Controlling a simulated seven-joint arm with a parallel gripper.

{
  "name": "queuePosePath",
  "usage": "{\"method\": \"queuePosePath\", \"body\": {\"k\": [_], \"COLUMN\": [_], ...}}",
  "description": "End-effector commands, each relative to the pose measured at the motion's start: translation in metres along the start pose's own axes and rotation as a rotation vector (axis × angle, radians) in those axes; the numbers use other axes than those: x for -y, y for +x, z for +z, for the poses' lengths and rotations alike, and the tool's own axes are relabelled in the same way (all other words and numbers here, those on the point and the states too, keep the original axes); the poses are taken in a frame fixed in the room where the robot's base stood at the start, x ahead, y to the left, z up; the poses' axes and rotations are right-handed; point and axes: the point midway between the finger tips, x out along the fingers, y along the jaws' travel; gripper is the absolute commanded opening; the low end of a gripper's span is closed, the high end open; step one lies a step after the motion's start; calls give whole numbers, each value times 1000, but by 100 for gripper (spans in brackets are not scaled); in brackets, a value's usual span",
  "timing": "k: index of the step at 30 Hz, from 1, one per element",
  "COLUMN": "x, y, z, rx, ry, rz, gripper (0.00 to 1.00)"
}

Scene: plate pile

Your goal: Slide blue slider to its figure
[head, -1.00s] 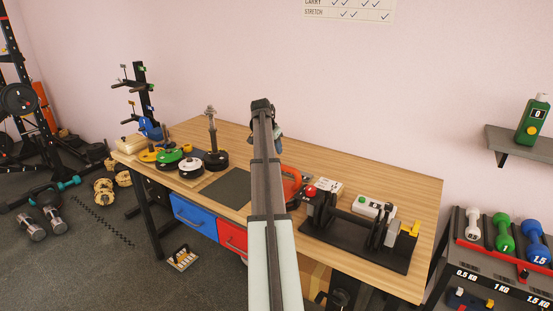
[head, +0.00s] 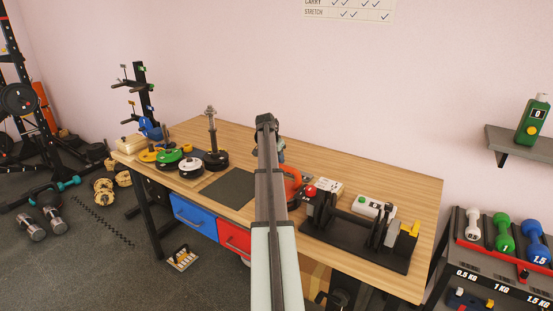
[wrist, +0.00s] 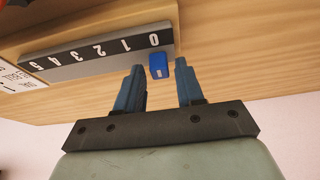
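The blue slider (wrist: 158,67) sits at the 0 end of a dark scale strip (wrist: 100,48) marked 0 to 5 in the wrist view. The strip lies along a pale wooden block. My gripper (wrist: 159,64) is open, its two blue-grey fingers on either side of the slider in the picture. Gaps show beside the slider; I cannot tell whether the tips are level with it. In the head view my gripper (head: 280,150) is mostly hidden by my arm, which also hides the slider and strip. A white card (wrist: 14,78) with partly visible markings is at the wrist view's left edge.
The wooden table (head: 400,190) carries a black dumbbell stand (head: 350,233) and a green-button box (head: 375,207) right of my arm. Weight plates (head: 190,167) and a dark mat (head: 229,188) are on the left. An orange-red thing (head: 293,187) is beside my arm.

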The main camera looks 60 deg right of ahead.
Motion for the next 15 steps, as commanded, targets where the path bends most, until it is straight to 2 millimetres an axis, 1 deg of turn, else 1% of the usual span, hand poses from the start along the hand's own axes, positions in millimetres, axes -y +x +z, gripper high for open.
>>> {"method": "queuePosePath", "body": {"k": [1,11,15], "x": [0,0,0], "y": [0,0,0], "z": [0,0,0], "rx": [0,0,0], "ry": [0,0,0], "rz": [0,0,0], "gripper": [32,1,0]}}
